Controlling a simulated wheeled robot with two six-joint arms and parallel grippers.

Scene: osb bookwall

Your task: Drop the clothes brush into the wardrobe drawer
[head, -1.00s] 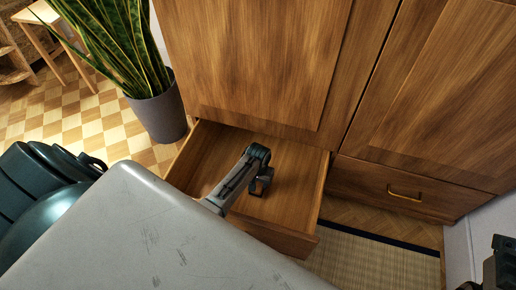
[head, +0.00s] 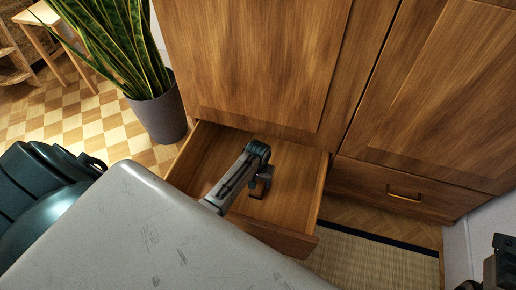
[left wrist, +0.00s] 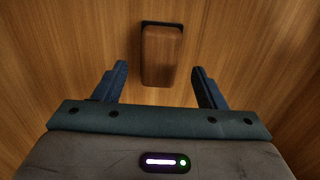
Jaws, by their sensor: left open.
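The clothes brush (left wrist: 162,52) shows in the left wrist view as a brown wooden block with a dark edge at its far end. It lies inside the drawer, in line with the gap between my left fingers, with clear space on both sides. My left gripper (left wrist: 159,72) is open. In the head view my left gripper (head: 262,187) hangs inside the pulled-out wardrobe drawer (head: 303,190). The brush cannot be made out clearly there. My right gripper shows only as a dark part at the lower right edge.
The wardrobe doors (head: 260,60) rise behind the drawer. A closed drawer with a brass handle (head: 405,197) is to the right. A potted plant (head: 158,115) stands to the left. A tatami mat (head: 370,262) lies in front.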

